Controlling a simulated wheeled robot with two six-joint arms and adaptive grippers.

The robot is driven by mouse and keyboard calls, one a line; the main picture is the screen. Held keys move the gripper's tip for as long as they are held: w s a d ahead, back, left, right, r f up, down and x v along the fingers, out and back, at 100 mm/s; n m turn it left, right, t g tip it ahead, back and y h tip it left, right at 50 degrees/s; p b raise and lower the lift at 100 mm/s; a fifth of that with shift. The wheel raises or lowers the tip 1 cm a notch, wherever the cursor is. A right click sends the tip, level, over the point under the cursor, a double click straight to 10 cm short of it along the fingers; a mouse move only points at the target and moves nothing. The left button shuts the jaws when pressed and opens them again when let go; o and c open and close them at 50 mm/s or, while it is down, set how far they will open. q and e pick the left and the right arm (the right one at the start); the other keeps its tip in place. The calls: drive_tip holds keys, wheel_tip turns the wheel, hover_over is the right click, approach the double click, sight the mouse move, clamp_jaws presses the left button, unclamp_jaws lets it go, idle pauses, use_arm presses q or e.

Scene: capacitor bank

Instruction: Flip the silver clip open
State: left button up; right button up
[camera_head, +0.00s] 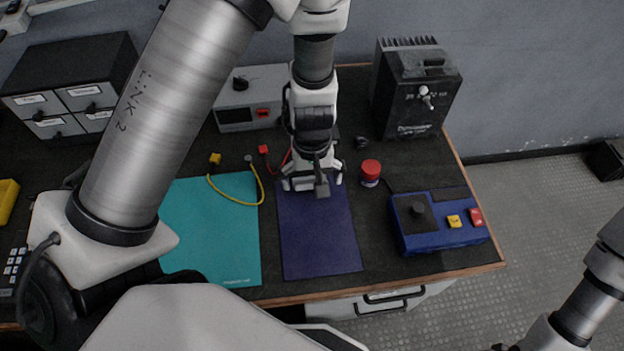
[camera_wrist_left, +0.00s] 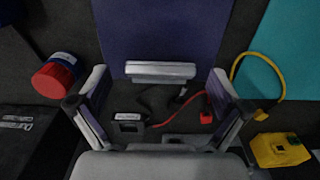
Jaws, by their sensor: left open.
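The silver clip (camera_wrist_left: 160,70) shows in the left wrist view as a pale bar at the edge of the dark blue board (camera_wrist_left: 165,25). In the head view the board (camera_head: 318,235) lies flat on the bench, and my left gripper covers its far edge, mostly hiding the clip. My left gripper (camera_head: 315,183) points down there with its fingers apart. In the wrist view its fingers (camera_wrist_left: 158,78) stand on either side of the clip, with nothing held between them. I cannot tell the clip's angle or whether a finger touches it.
A red-capped jar (camera_head: 370,172) stands right of the gripper. A blue control box (camera_head: 405,240) and black power unit (camera_head: 415,95) are further right. A teal mat (camera_head: 215,235) and yellow lead (camera_head: 235,202) lie left. A red lead (camera_wrist_left: 207,117) lies behind the board.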

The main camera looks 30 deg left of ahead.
use_arm(q)
drive_tip(key=c, duration=1.2)
drive_tip(key=shift+o, duration=0.2)
drive_tip(key=shift+r+p, duration=0.1)
drive_tip(key=shift+p, duration=0.25)
